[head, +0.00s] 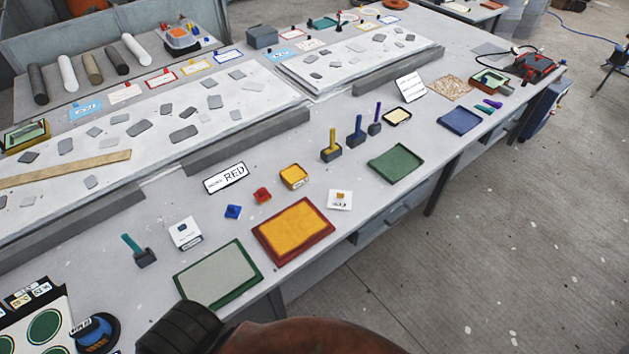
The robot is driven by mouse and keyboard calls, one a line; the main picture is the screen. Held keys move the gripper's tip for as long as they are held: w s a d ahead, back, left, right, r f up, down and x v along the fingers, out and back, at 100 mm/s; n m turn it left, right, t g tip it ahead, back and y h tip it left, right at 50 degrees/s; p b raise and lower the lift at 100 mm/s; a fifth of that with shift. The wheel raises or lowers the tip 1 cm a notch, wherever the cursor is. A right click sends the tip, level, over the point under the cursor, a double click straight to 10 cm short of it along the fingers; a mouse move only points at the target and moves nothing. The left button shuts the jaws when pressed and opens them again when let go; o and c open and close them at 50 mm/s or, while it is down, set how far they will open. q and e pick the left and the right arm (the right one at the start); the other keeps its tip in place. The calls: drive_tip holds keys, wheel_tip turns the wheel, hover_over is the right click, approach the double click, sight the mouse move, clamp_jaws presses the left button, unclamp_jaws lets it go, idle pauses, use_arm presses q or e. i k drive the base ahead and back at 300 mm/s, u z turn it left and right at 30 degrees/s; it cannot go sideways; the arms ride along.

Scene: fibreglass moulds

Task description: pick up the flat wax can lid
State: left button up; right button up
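I cannot pick out the flat wax can lid with certainty. A round black item with a blue top (95,333) stands at the lower left edge of the table, partly cut off by the frame; I cannot tell if it is a wax can. A flat orange round piece (368,4) lies at the far end of the table, too small to make out. Neither of my grippers is in view. A dark ribbed part and a brown curved shape at the bottom edge hide a little of the table's front.
White slabs with grey pieces (250,95) lie behind.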

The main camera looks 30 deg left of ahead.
sight(337, 199)
drive_tip(key=u, duration=0.9)
drive_tip(key=i, duration=1.05)
drive_tip(key=u, duration=0.85)
